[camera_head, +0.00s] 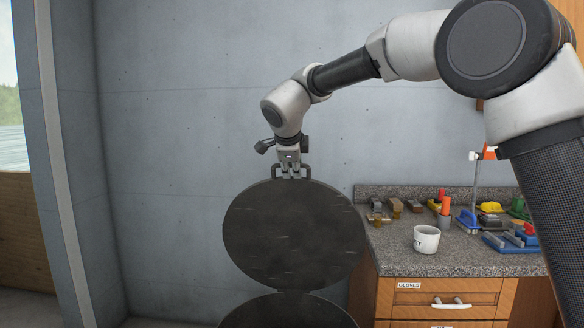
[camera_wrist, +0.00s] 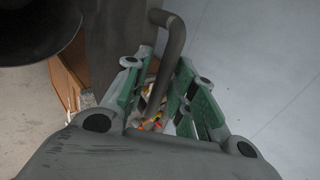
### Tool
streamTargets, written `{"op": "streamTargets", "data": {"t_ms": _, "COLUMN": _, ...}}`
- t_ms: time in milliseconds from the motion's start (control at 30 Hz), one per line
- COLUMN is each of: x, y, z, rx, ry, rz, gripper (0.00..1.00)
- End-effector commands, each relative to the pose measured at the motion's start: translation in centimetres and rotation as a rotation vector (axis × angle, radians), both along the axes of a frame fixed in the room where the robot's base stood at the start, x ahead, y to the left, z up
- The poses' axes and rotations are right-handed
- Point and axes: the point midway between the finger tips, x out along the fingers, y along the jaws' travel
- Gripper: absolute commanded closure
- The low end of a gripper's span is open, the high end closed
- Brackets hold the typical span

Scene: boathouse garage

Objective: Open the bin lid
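The bin lid (camera_head: 292,240) is a dark round disc standing nearly upright in the head view. Below it the dark round top of the bin (camera_head: 288,312) shows, cut off by the lower edge. The lid is raised away from it. A grey bar handle (camera_head: 308,171) sits on the lid's top edge. My gripper (camera_head: 291,174) points down at this handle. In the wrist view, the handle (camera_wrist: 170,45) runs between the two green-sided fingers (camera_wrist: 165,95). The exact contact is hidden.
Right of the lid is a wooden cabinet (camera_head: 400,297) with a stone counter (camera_head: 390,255). A white mug (camera_head: 426,239) and several coloured tools stand on it. A grey wall (camera_head: 190,120) rises behind the bin. Floor left of the bin is clear.

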Motion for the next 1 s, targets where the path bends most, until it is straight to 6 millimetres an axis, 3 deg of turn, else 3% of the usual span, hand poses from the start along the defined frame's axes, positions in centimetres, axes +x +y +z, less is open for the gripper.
{"op": "streamTargets", "data": {"t_ms": 267, "x": -0.7, "y": 0.1, "z": 0.7, "rx": 0.003, "ry": -0.002, "rz": 0.002, "gripper": 0.73}}
{"op": "streamTargets", "data": {"t_ms": 700, "x": -7.3, "y": 0.3, "z": 6.7, "rx": 0.002, "ry": -0.002, "rz": 0.002, "gripper": 0.73}}
{"op": "streamTargets", "data": {"t_ms": 1000, "x": -8.9, "y": 0.3, "z": 8.1, "rx": 0.0, "ry": 0.0, "rz": 0.0, "gripper": 0.73}}
